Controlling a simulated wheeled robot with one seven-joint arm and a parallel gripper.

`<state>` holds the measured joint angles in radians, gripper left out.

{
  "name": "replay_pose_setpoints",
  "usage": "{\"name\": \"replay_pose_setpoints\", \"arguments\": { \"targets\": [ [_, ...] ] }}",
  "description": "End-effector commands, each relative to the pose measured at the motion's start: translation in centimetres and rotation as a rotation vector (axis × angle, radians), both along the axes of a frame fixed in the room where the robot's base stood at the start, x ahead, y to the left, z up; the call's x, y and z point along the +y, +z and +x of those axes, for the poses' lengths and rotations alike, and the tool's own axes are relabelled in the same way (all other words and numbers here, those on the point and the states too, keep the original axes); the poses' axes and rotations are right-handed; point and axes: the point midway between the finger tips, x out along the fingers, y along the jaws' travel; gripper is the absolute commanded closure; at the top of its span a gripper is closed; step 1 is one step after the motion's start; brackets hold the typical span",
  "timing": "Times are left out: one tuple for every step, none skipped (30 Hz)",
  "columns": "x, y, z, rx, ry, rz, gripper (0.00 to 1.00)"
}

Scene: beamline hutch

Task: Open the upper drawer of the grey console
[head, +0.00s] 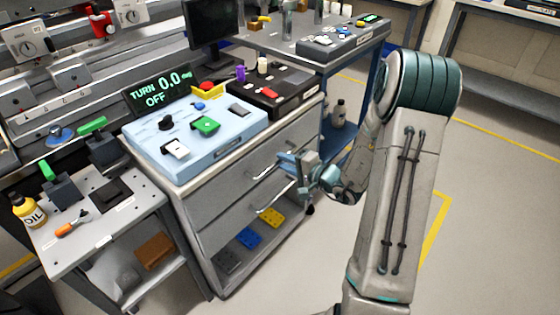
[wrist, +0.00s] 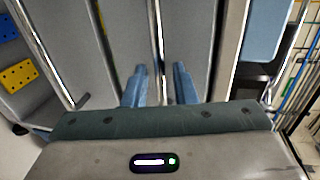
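The grey console (head: 214,207) stands in the middle of the head view. Its upper drawer (head: 229,172) appears closed, with a thin bar handle (head: 264,172) across its front. My gripper (head: 287,164) is at the right end of this handle in the head view. In the wrist view, its two blue fingers (wrist: 160,85) are apart, and the upper handle (wrist: 156,38) runs between them, with gaps on both sides. Whether the fingertips reach past the bar is hard to tell. The lower drawer (head: 225,208) also looks closed; its handle (wrist: 45,55) lies left in the wrist view.
A light blue control panel (head: 190,135) and a dark box (head: 268,95) sit on the console top. Yellow (head: 271,216) and blue (head: 249,238) plates lie on the open shelf below. A small bench (head: 105,235) stands at left. Floor in front of the console is clear.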

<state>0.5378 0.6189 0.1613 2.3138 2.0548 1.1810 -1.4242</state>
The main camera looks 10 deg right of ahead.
Motion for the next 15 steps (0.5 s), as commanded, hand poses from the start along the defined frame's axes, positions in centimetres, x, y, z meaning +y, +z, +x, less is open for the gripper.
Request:
{"name": "replay_pose_setpoints", "arguments": {
  "targets": [
    [0.5, -0.2, 0.6, -0.001, 0.002, 0.001, 0.75],
    [0.7, -0.3, 0.9, -0.001, 0.003, 0.0, 0.75],
    [1.0, -0.4, 1.2, 0.0, 0.003, 0.0, 0.75],
    [1.1, -0.4, 1.3, 0.0, 0.003, 0.0, 0.75],
    [1.2, -0.4, 1.5, 0.0, 0.002, 0.0, 0.75],
    [1.3, -0.4, 1.7, 0.0, 0.002, 0.0, 0.75],
    [1.4, -0.5, 1.8, 0.0, 0.001, 0.0, 0.75],
    [1.4, -0.5, 1.8, 0.0, 0.001, 0.0, 0.75],
    [1.4, -0.5, 1.9, 0.0, 0.001, 0.0, 0.75],
    [1.5, -0.5, 1.9, 0.0, 0.001, 0.0, 0.75],
    [1.5, -0.5, 1.9, 0.0, 0.001, 0.0, 0.75],
    [1.5, -0.5, 1.9, 0.0, 0.001, 0.0, 0.75],
    [1.5, -0.5, 1.9, 0.0, 0.001, 0.0, 0.75],
    [1.5, -0.5, 1.9, 0.0, 0.001, 0.0, 0.75],
    [1.5, -0.5, 1.9, 0.0, 0.001, 0.0, 0.75]
  ]
}}
